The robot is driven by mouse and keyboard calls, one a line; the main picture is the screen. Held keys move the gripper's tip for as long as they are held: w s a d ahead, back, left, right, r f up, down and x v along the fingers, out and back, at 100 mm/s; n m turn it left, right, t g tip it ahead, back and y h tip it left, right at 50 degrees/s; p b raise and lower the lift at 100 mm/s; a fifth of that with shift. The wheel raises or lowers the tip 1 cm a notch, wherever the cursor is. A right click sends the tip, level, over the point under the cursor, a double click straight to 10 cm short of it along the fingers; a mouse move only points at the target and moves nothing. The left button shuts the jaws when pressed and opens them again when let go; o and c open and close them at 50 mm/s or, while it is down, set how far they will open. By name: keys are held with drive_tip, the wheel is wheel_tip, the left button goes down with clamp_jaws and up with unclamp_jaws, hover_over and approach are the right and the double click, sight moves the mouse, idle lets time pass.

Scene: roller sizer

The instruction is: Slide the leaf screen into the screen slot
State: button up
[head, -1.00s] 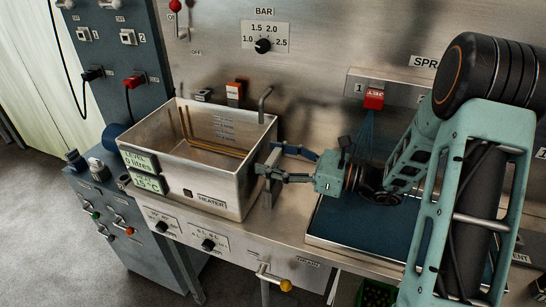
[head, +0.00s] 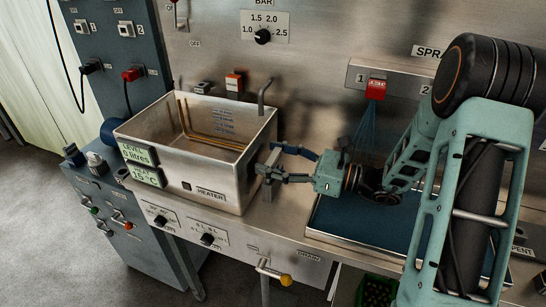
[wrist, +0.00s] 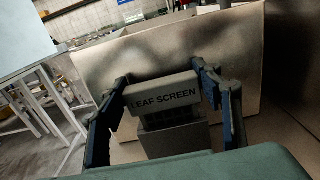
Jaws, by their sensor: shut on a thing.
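The leaf screen is a grey metal piece with a block-shaped handle marked LEAF SCREEN (wrist: 163,95) in the wrist view. In the head view its narrow grey edge (head: 267,190) stands roughly upright beside the right wall of the steel heater tank (head: 243,180). My gripper (head: 268,160) is shut on the handle, with one dark finger on each side; it also shows in the wrist view (wrist: 165,85). The lower part of the screen is partly hidden, and I cannot make out the slot or whether the screen touches the tank.
A blue spray mat (head: 345,222) in a steel tray lies under my arm. A bent pipe (head: 262,92) rises at the tank's back right corner. A yellow-tipped drain valve (head: 284,280) sticks out at the bench front. A grey control cabinet (head: 120,215) stands at left.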

drive_tip(key=shift+f+b, duration=0.7)
drive_tip(key=shift+f, duration=0.4)
drive_tip(key=o, duration=1.3)
drive_tip(key=shift+c, duration=0.2)
drive_tip(key=v, duration=1.2)
